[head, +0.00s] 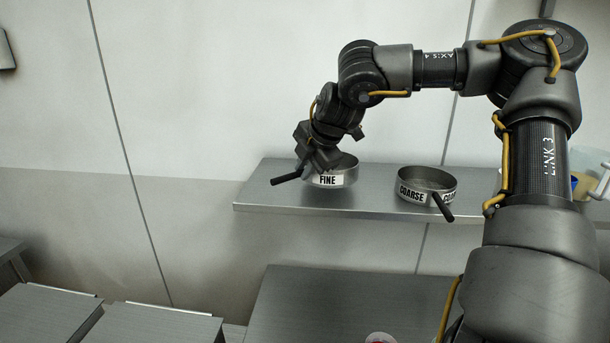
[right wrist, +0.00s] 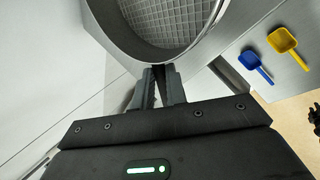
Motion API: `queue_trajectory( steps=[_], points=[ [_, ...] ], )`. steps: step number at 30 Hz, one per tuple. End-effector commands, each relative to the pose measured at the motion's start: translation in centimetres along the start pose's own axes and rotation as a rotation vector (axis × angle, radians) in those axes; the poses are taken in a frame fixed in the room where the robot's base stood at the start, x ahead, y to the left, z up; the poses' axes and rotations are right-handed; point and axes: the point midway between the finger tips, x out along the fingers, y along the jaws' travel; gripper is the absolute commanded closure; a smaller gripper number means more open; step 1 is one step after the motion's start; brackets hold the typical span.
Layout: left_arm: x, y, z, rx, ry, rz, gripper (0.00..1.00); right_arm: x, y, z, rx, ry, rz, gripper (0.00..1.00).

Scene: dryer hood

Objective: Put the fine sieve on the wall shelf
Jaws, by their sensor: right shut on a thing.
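The fine sieve (head: 345,173) is a round metal ring with a "FINE" label and a dark handle (head: 286,178) pointing left. It is at the left part of the wall shelf (head: 300,205); I cannot tell whether it touches the shelf or hovers just above it. My right gripper (head: 318,163) is shut on the sieve's near side. In the right wrist view the fingers (right wrist: 160,78) meet at the rim of the sieve (right wrist: 110,25), and its mesh shows. My left gripper is not in view.
The coarse sieve (head: 425,187) stands on the shelf to the right, its dark handle (head: 443,207) over the front edge. Blue (right wrist: 250,60) and yellow (right wrist: 283,40) scoops show in the right wrist view. A metal counter (head: 340,290) lies below the shelf.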

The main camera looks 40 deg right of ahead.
Motion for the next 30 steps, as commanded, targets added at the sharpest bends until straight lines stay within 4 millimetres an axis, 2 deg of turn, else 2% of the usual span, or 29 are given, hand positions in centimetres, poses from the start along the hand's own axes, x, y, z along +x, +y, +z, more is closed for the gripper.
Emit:
queue_trajectory(
  steps=[4,11,18,19,23,30],
  points=[
    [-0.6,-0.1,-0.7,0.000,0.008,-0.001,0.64,0.6,0.1,0.3,0.001,-0.001,0.000,1.00],
    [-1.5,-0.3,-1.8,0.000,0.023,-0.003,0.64,2.9,-1.5,0.2,0.000,-0.001,0.000,1.00],
    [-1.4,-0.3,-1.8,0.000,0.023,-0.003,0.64,3.2,-1.7,0.2,0.001,0.000,0.001,1.00],
    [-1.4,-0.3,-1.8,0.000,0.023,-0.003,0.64,3.3,-1.8,0.2,0.001,0.001,-0.001,0.83],
    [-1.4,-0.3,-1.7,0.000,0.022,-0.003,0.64,3.3,-1.8,0.2,0.001,0.000,-0.001,0.66],
    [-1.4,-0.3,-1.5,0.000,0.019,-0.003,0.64,3.2,-1.8,0.2,0.001,0.000,0.000,0.64]
  ],
)
